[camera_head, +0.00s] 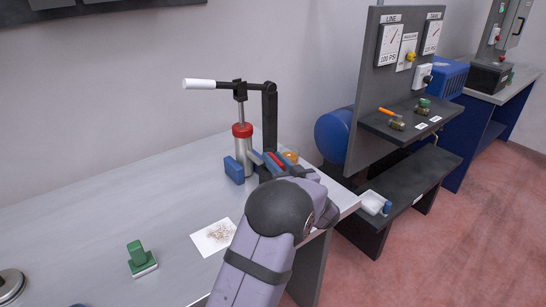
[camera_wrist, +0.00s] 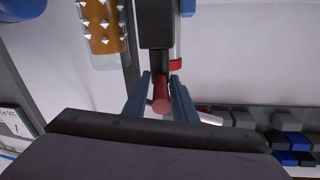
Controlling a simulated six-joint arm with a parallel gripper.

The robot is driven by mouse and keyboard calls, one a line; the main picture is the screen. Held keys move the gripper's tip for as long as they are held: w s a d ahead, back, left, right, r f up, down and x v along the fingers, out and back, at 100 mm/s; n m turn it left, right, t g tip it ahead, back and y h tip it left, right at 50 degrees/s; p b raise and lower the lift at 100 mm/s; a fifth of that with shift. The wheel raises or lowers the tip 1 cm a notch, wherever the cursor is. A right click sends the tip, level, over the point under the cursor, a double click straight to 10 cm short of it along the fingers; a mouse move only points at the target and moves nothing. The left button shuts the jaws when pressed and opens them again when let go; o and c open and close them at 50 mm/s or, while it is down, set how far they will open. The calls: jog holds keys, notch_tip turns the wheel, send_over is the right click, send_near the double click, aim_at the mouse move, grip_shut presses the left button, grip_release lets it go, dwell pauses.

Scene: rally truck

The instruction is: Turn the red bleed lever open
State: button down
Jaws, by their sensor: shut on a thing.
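The red bleed lever (camera_wrist: 161,97) shows in the wrist view as a short red rod with a round end facing me. My gripper (camera_wrist: 160,88) is shut on it, with one blue-grey finger on each side. In the head view my gripper (camera_head: 270,161) is at the foot of the hand-pump press, a black frame (camera_head: 269,118) with a white-ended handle (camera_head: 199,84) and a silver cylinder with a red collar (camera_head: 242,131). My wrist covers much of that spot.
A blue block (camera_head: 234,170) stands left of my gripper on the grey bench (camera_head: 110,205). A paper sheet (camera_head: 213,237) and a green-handled block (camera_head: 141,259) lie nearer. A gauge panel (camera_head: 375,85) stands right. A clear container with studded orange contents (camera_wrist: 104,28) is close in the wrist view.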

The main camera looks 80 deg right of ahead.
jog(key=shift+d+r+n+t, duration=0.1)
jog(key=shift+r+n+t, duration=0.15)
jog(key=shift+n+t, duration=0.05)
jog(key=c, duration=1.7)
grip_release()
jog(key=shift+o, duration=0.2)
jog(key=shift+f, duration=0.1)
notch_tip(320, 180, up, 10)
jog(key=shift+r, duration=0.1)
